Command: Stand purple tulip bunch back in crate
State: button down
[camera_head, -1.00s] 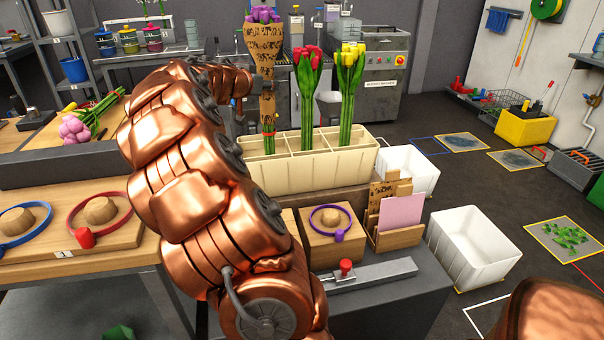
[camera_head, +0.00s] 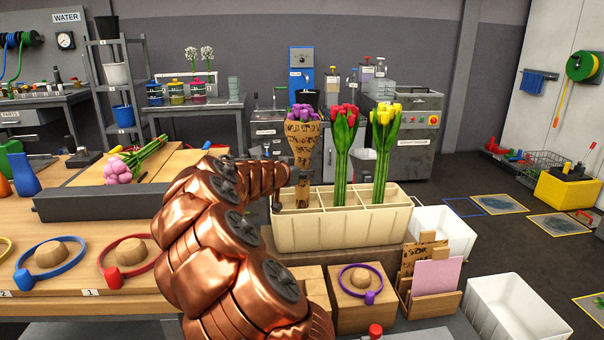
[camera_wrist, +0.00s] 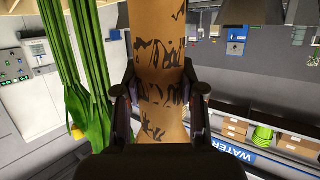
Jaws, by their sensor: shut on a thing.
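The purple tulip bunch (camera_head: 303,142), wrapped in brown printed paper, is upright over the left end of the cream crate (camera_head: 345,232). Its lower end goes down inside the crate's left part; the stem ends are hidden, so I cannot tell if they touch the floor. My gripper (camera_wrist: 160,95) is shut on the paper wrap (camera_wrist: 160,45), one finger on each side. A red tulip bunch (camera_head: 343,140) and a yellow tulip bunch (camera_head: 384,145) stand upright in the crate to the right, with blooms at about the same height as the purple ones.
Green stems (camera_wrist: 85,70) of a neighbouring bunch pass close to my gripper in the wrist view. A pink bunch (camera_head: 118,170) lies on the wooden table at left. A box with a purple ring (camera_head: 360,280) and a card holder (camera_head: 430,285) stand in front of the crate.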

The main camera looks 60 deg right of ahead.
jog(key=shift+f, duration=0.1)
jog(key=c, duration=0.7)
grip_release()
jog(key=v, duration=1.2)
jog(key=shift+p, duration=0.3)
